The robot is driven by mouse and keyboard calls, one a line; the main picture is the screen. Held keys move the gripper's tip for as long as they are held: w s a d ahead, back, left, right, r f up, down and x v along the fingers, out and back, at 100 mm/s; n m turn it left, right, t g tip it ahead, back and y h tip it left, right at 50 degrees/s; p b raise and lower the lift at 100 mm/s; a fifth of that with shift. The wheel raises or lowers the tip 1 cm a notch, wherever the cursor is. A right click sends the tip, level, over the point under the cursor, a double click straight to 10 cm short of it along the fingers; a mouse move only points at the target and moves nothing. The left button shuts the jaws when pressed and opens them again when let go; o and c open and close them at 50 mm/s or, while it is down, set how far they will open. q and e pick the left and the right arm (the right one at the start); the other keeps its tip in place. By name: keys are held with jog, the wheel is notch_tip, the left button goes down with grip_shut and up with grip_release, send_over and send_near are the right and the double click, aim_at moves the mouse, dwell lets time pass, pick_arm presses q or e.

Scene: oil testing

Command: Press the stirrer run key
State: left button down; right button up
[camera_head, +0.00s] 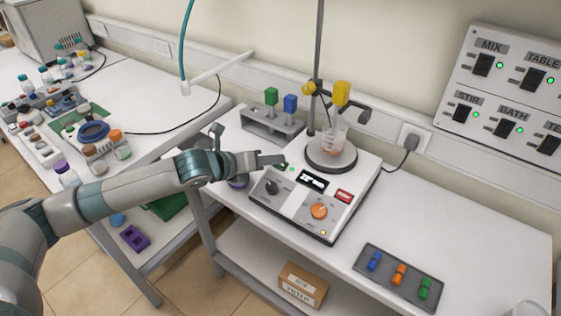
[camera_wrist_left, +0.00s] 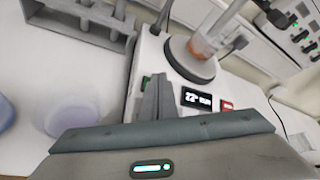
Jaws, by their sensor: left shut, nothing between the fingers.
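The stirrer (camera_head: 292,218) is a white box on the table, with a round plate (camera_head: 318,166) holding a glass beaker (camera_head: 334,140). Its panel has a lit display (camera_head: 313,180), a red key (camera_head: 343,196), a black knob (camera_head: 272,187) and an orange knob (camera_head: 319,212). My left gripper (camera_head: 280,160) is shut and empty over the panel's left back part. In the left wrist view, its fingers (camera_wrist_left: 157,92) lie left of the display (camera_wrist_left: 196,100); a green key (camera_wrist_left: 146,82) shows partly beside them. Contact with the key cannot be told. My right gripper is not in view.
A clamp stand (camera_head: 318,60) rises behind the plate. A grey rack (camera_head: 262,125) with green and blue pieces stands behind the gripper. A grey tray (camera_head: 408,290) with coloured pieces lies at front right. A switch panel (camera_head: 500,95) hangs on the wall. The right table is mostly clear.

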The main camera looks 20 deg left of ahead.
pick_arm(q)
jog(key=shift+s+r, duration=0.1)
jog(key=shift+r, duration=0.25)
jog(key=r+p, duration=0.1)
jog(key=s+r+p, duration=0.1)
jog(key=r+p, duration=0.2)
jog(key=p, duration=0.1)
jog(key=shift+s+a+r, duration=0.3)
jog(key=shift+s+r, duration=0.05)
dwell(1.1)
